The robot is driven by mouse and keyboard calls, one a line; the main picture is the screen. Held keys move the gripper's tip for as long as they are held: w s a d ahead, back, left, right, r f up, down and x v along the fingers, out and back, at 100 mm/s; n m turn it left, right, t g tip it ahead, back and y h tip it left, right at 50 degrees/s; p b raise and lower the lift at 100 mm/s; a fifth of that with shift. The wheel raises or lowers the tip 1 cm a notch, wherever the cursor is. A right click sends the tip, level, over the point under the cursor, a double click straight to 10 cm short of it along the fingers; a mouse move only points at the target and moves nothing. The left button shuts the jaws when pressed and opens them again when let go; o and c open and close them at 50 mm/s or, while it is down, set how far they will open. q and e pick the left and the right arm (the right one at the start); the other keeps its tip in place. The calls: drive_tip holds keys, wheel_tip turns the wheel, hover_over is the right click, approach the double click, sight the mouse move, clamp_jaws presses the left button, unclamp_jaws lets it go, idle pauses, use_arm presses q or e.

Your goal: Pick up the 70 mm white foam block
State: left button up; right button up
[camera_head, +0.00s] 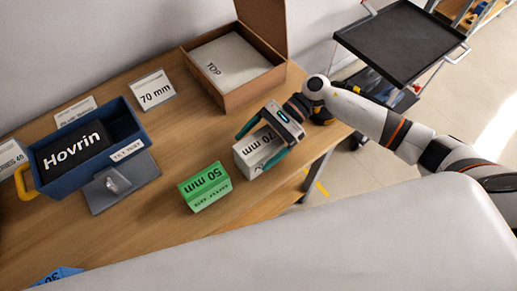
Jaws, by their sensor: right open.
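The white foam block (246,158), marked 70, sits on the wooden table near its right edge. My right gripper (262,146) comes in from the right above the block. Its two teal fingers are spread, one on the far left side of the block and one on the near right side. I cannot tell whether the fingers touch the block. My left gripper is not in view.
A green 50 mm block (205,187) stands just left of the white block. An open cardboard box (222,98) is behind. A blue bin (63,183) holds a black Hovrin item (73,146). A "70 mm" card (153,91) stands at the back. A black cart (402,42) stands beyond the table.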

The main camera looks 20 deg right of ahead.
drive_tip(key=c, duration=1.1)
drive_tip(key=shift+o, duration=0.2)
